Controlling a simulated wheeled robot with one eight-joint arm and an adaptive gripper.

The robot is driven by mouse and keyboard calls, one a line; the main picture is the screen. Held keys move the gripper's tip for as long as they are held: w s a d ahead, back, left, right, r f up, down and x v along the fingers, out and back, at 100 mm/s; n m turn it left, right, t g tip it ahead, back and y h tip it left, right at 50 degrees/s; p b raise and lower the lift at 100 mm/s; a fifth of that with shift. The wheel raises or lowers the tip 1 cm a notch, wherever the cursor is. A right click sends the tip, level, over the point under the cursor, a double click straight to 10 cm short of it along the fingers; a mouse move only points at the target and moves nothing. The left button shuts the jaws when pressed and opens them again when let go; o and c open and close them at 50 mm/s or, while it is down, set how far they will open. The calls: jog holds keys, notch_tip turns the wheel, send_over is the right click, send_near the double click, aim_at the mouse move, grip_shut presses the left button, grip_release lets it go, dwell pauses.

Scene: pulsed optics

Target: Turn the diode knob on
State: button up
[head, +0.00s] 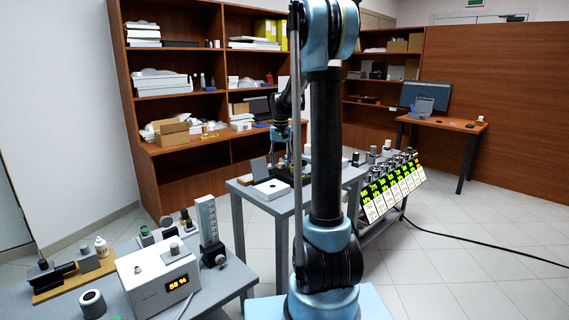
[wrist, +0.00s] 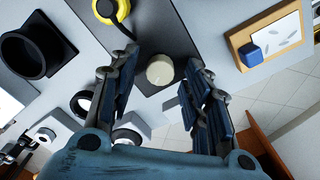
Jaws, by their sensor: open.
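A round cream knob (wrist: 160,72) sits on a dark grey box (wrist: 165,38) in the wrist view. I take it for the diode knob, but no label is readable. My gripper (wrist: 162,60) is open and empty, with one finger on each side of the knob in the picture. I see no contact between the fingers and the knob. In the head view the end of my arm (head: 281,132) is over the far grey table (head: 238,187). The knob cannot be made out there.
A black square mount (wrist: 36,47) is at left, and a wooden-framed board (wrist: 275,40) with a blue block (wrist: 250,55) is at right. Several green displays (head: 392,185) line the table's right side.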

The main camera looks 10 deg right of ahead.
notch_tip(320, 180, up, 12)
dwell(0.6)
jog(key=shift+f, duration=0.1)
jog(key=s+d+f+n+t, duration=0.1)
jog(key=s+f, duration=0.3)
jog(key=s, duration=0.6)
jog(key=s+f, duration=0.3)
jog(key=s, duration=0.7)
jog(key=s+d+f+n+t, duration=0.1)
jog(key=s+f, duration=0.3)
jog(key=s, duration=0.7)
jog(key=s+f, duration=0.9)
jog(key=f, duration=0.1)
jog(key=shift+a+n, duration=0.15)
jog(key=shift+n, duration=0.15)
jog(key=shift+w, duration=0.1)
jog(key=shift+w+f, duration=0.2)
jog(key=shift+w, duration=0.15)
